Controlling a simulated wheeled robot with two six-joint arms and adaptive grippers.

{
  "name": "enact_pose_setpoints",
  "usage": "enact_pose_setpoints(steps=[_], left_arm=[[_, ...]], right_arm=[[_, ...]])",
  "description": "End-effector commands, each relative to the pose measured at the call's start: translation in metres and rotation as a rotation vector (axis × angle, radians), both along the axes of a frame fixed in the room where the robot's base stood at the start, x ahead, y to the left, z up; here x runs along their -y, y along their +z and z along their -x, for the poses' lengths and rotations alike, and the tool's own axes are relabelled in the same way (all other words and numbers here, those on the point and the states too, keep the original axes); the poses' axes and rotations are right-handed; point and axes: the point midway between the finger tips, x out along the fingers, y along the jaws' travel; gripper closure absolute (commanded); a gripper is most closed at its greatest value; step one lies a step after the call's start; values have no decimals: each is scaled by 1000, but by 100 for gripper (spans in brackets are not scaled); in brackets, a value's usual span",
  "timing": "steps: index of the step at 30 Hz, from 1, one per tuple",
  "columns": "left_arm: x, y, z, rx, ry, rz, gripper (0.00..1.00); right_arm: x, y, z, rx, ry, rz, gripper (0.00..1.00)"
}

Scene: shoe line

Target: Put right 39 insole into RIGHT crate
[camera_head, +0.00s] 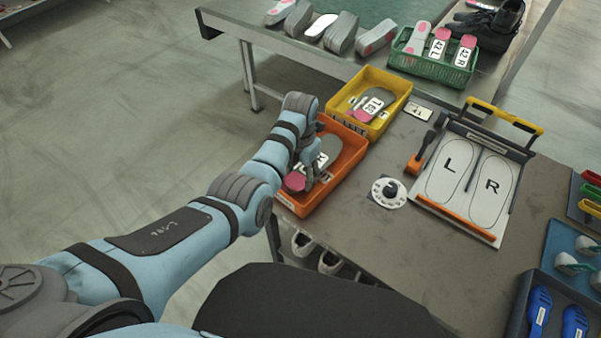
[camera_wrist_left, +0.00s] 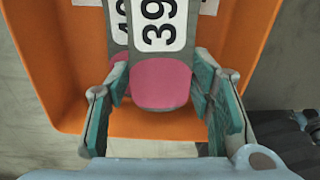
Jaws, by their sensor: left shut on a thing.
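The orange crate (camera_head: 345,186) stands at the table's left edge; I cannot read its label. A grey insole with a pink heel and a white label (camera_head: 321,160) is over or in it. In the left wrist view the label reads 39 on the held insole (camera_wrist_left: 160,80), which is above the orange crate floor (camera_wrist_left: 60,55). My left gripper (camera_wrist_left: 162,88) is shut on it, one finger on each side of the heel. Another labelled insole (camera_wrist_left: 119,40) lies partly hidden beneath it. In the head view my arm hides part of the crate. My right gripper is not in view.
A yellow crate (camera_head: 401,83) holding an insole marked L stands behind the orange one. A green basket (camera_head: 400,63) of insoles is on the far table. A white L/R board (camera_head: 470,182), an orange-based tool (camera_head: 415,163) and a round dial (camera_head: 389,192) are to the right.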

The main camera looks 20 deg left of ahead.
Motion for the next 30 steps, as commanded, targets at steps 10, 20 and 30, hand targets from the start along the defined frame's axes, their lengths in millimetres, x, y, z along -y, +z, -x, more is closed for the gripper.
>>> enact_pose_setpoints(steps=[10, 20, 30], left_arm=[[0, -11, 0, 0, 0, 0, 79], [0, -11, 0, 0, 0, 0, 31], [0, 9, -1, 2, 0, 0, 31]], right_arm=[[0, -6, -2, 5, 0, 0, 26], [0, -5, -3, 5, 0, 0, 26], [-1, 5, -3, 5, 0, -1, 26]])
